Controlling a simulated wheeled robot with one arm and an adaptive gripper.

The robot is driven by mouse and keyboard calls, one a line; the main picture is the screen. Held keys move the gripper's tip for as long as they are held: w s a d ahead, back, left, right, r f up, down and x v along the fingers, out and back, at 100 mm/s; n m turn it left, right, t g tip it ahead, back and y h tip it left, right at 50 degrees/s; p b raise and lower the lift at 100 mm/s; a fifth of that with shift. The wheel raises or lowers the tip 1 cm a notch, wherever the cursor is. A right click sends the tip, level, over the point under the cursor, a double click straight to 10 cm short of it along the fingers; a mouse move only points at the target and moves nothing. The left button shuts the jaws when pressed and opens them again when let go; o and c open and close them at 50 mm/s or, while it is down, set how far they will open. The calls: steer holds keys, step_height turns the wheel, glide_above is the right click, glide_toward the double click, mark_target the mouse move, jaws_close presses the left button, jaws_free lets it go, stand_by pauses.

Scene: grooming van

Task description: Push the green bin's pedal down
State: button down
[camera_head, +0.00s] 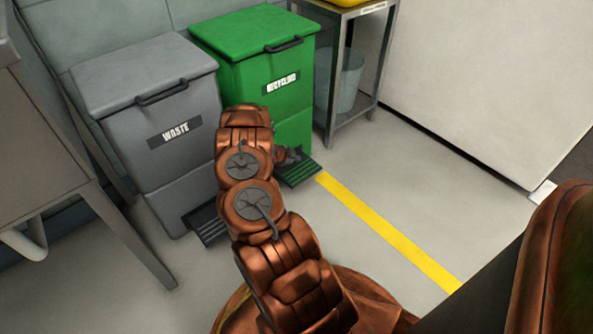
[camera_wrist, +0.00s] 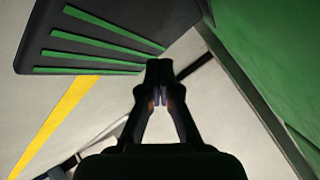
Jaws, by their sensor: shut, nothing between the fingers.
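The green bin (camera_head: 262,75), labelled "RECYCLING", stands against the wall with its lid shut. Its pedal (camera_head: 298,172) is a black plate with green strips at the bin's foot, low on the right. The pedal also shows large at the upper left of the wrist view (camera_wrist: 105,40). My gripper (camera_head: 294,155) is at the pedal, mostly hidden behind my arm in the head view. In the wrist view my gripper (camera_wrist: 159,68) is shut and empty, with its fingertips beside the pedal's edge. I cannot tell whether they touch it.
A grey waste bin (camera_head: 150,115) with its own pedal (camera_head: 208,225) stands left of the green bin. A metal table (camera_head: 342,75) with a bucket (camera_head: 350,75) beneath is on the right. Yellow tape (camera_head: 385,230) crosses clear floor. A metal stand (camera_head: 50,160) is far left.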

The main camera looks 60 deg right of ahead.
mark_target(296, 167)
steer(key=shift+f, duration=0.9)
steer(key=shift+f, duration=0.15)
stand_by(0.7)
steer(key=shift+f+b, duration=0.3)
steer(key=shift+f+b, duration=0.7)
steer(key=shift+f, duration=0.6)
stand_by(1.6)
steer(key=shift+r, duration=0.2)
steer(key=shift+r+p, duration=0.6)
steer(key=shift+r, duration=0.95)
steer(key=shift+r+p, duration=1.25)
steer(key=shift+r, duration=1.3)
